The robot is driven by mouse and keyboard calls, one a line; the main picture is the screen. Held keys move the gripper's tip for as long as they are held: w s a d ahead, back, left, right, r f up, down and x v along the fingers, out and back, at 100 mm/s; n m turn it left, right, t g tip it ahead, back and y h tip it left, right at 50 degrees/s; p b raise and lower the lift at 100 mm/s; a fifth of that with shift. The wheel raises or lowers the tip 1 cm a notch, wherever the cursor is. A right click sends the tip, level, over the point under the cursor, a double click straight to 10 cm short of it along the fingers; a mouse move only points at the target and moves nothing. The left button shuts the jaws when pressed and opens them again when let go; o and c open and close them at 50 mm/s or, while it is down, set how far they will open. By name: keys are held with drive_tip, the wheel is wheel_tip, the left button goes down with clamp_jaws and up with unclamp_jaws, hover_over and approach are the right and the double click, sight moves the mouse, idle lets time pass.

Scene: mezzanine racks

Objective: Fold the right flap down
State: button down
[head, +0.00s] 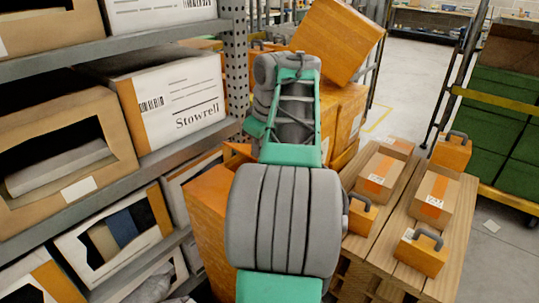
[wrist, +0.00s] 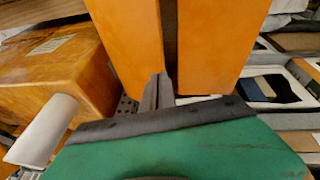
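In the wrist view, two upright orange panels stand side by side with a dark gap between them: the left panel (wrist: 125,40) and the right panel (wrist: 220,45). They look like parts of an orange carton, but I cannot tell for sure which is the right flap. My gripper (wrist: 158,80) has its two narrow grey fingers together, with nothing visible between them. Its tips appear in front of the lower part of the gap; contact is unclear. In the head view, my arm hides the gripper and most of an orange carton (head: 208,225).
A metal rack (head: 160,165) with white and brown boxes stands close on the left. A tilted orange box (head: 338,40) sits on a stack behind my arm. A wooden pallet (head: 455,225) with small cartons and padlock-shaped orange blocks is at right. Open floor lies beyond.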

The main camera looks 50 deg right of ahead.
drive_tip(key=shift+a+f+b, duration=0.55)
drive_tip(key=shift+f+b, duration=0.35)
drive_tip(key=shift+b, duration=0.2)
drive_tip(key=shift+a+f+b, duration=0.55)
drive_tip(key=shift+f+b, duration=0.4)
drive_tip(key=shift+b, duration=0.1)
drive_tip(key=shift+a+f+b, duration=0.55)
drive_tip(key=shift+f+b, duration=0.35)
drive_tip(key=shift+b, duration=0.2)
drive_tip(key=shift+r, duration=0.1)
